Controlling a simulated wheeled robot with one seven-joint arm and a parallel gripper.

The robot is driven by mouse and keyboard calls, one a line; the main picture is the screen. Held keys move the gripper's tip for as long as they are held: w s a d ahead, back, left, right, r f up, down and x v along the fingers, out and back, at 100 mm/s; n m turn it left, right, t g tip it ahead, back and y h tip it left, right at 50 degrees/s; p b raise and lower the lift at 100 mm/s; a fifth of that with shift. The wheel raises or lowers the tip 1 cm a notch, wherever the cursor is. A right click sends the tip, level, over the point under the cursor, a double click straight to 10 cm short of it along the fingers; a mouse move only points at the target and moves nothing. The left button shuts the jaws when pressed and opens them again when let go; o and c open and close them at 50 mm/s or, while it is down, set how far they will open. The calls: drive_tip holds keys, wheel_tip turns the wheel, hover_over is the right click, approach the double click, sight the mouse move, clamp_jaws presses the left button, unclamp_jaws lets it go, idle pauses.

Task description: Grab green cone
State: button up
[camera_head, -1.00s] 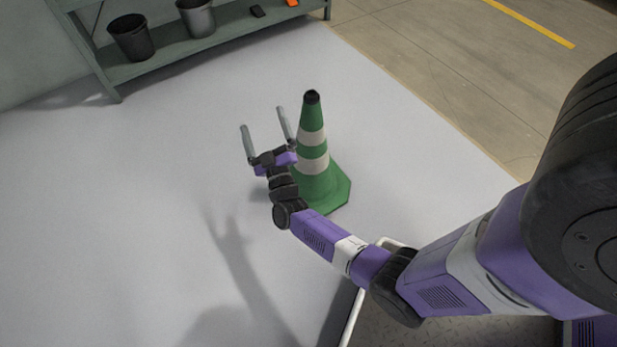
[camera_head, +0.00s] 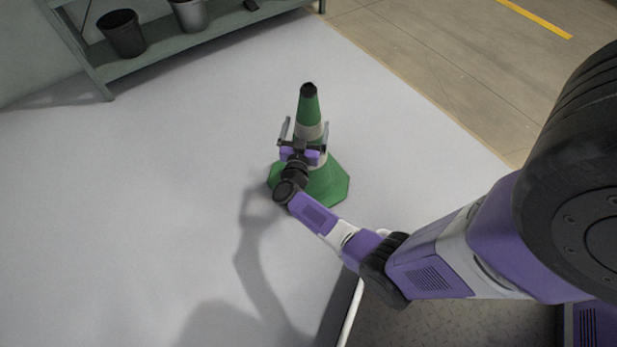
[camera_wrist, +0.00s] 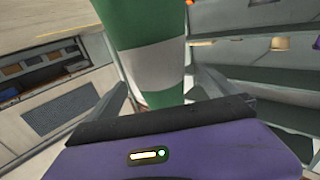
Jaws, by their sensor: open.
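The green cone (camera_head: 308,105) with white bands and a black tip stands upright on the light grey floor, in the middle of the head view. My gripper (camera_head: 305,131) is open in front of the cone, with one finger to either side of its banded middle. In the wrist view the cone's green and white body (camera_wrist: 155,60) fills the top centre, between the two spread fingers of my gripper (camera_wrist: 160,92). Part of the cone's lower body is hidden behind my gripper in the head view. I cannot tell whether the fingers touch the cone.
A green shelf (camera_head: 200,40) with a black bucket (camera_head: 122,34) and a grey bucket (camera_head: 189,14) stands at the upper left. The floor to the left of the cone is clear. A yellow line (camera_head: 535,18) marks the concrete at the upper right.

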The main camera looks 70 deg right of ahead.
drive_tip(key=shift+f+b+x, duration=0.2)
drive_tip(key=shift+b+x, duration=0.6)
drive_tip(key=shift+x, duration=1.1)
drive_tip(key=c, duration=1.9)
drive_tip(key=shift+r, duration=0.2)
drive_tip(key=shift+c, duration=1.2)
drive_tip(key=shift+r, duration=0.1)
